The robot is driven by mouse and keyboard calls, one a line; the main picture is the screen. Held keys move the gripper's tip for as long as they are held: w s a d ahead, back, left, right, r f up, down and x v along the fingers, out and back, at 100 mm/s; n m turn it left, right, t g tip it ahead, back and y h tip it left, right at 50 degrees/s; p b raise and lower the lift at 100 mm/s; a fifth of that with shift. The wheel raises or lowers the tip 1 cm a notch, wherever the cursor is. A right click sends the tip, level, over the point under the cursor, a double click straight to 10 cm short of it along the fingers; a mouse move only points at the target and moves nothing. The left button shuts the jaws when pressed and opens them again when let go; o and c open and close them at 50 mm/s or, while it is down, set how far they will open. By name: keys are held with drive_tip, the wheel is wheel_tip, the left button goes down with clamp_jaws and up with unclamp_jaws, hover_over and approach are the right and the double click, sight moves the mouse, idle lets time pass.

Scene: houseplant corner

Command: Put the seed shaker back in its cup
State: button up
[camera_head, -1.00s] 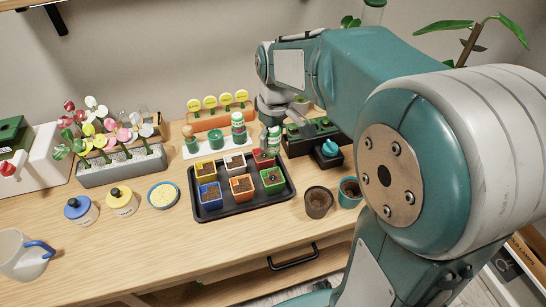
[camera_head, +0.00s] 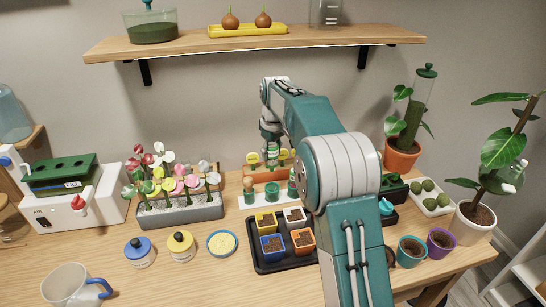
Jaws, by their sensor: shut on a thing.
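My gripper (camera_head: 271,148) hangs at the end of my arm, over the back of the table. It is shut on the seed shaker (camera_head: 272,158), a small green and white thing mostly covered by the fingers. The shaker appears upright and is seen just above the green cups of a white holder. The middle green cup (camera_head: 272,190) is below the shaker in the picture; whether they are aligned in depth is hard to tell. Another green cup (camera_head: 293,190) stands to its right, partly beside my arm. A brown-topped item (camera_head: 248,188) stands at the holder's left end.
An orange rack with yellow round labels (camera_head: 252,158) stands behind the holder. The black tray (camera_head: 256,264) of coloured pots is in front, partly hidden by my arm. A grey flower planter (camera_head: 180,214) is left. A shelf (camera_head: 300,38) hangs above.

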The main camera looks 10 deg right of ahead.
sight(272, 166)
drive_tip(key=shift+d+f, duration=0.15)
drive_tip(key=shift+f, duration=1.5)
drive_tip(key=shift+a+f, duration=0.2)
drive_tip(key=shift+f, duration=0.65)
drive_tip(key=shift+d, duration=0.25)
drive_tip(key=shift+a, duration=0.15)
drive_tip(key=shift+f, duration=2.35)
drive_tip(key=o, duration=1.2)
drive_tip(key=shift+o, duration=0.4)
drive_tip(key=shift+r, duration=0.1)
